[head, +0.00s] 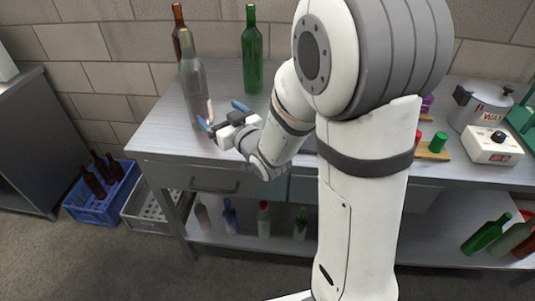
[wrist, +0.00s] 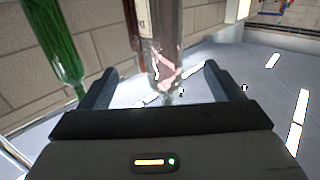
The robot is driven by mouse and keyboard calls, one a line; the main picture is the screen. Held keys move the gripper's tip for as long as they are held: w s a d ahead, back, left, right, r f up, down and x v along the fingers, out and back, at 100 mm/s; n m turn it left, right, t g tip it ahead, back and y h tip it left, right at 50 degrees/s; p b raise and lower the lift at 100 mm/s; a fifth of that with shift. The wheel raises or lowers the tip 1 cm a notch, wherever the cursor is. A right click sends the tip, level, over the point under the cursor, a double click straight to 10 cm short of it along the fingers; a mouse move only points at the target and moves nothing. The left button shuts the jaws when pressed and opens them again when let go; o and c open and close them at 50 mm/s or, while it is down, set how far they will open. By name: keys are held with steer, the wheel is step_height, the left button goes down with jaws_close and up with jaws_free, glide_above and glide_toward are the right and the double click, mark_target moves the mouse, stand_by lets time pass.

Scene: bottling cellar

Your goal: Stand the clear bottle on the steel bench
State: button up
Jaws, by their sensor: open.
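The clear bottle (head: 193,82) stands upright on the left part of the steel bench (head: 165,128), towards its front edge. It has a label and also shows in the wrist view (wrist: 166,35), where its top is cut off. My gripper (head: 222,114) is open, low over the bench and just right of the bottle's lower part. In the wrist view my gripper (wrist: 160,75) has its two fingers spread, with the bottle upright ahead between them. I see no finger pressed on the glass, though exact clearance is hard to tell.
A brown bottle (head: 178,22) stands close behind the clear one. A green bottle (head: 252,55) stands further right. A steel pot (head: 482,104) and a white switch box (head: 491,147) are on the bench's right. A blue crate (head: 98,207) with bottles is on the floor.

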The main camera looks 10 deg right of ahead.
steer(key=s+d+f+m+g+h, duration=0.1)
steer(key=s+d+g+h, duration=0.1)
steer(key=d, duration=0.1)
steer(key=s+d+m+g+h, duration=0.1)
steer(key=s+d+g+h, duration=0.1)
steer(key=s+d, duration=0.1)
steer(key=s+d+f+m+g+h, duration=0.1)
steer(key=s+d+g+h, duration=0.1)
steer(key=d, duration=0.3)
steer(key=shift+s+f+h, duration=0.15)
steer(key=shift+f+h, duration=0.15)
steer(key=shift+f, duration=0.05)
steer(key=s+d+m+g, duration=0.1)
steer(key=s+g, duration=0.7)
steer(key=s, duration=0.9)
steer(key=shift+s+d+r+m+h, duration=0.2)
steer(key=shift+s+m+h, duration=0.1)
steer(key=shift+m, duration=0.2)
step_height(320, 180, up, 7)
steer(key=p, duration=0.6)
steer(key=shift+s+r+p, duration=0.15)
steer(key=shift+s+p, duration=0.2)
steer(key=shift+p, duration=0.05)
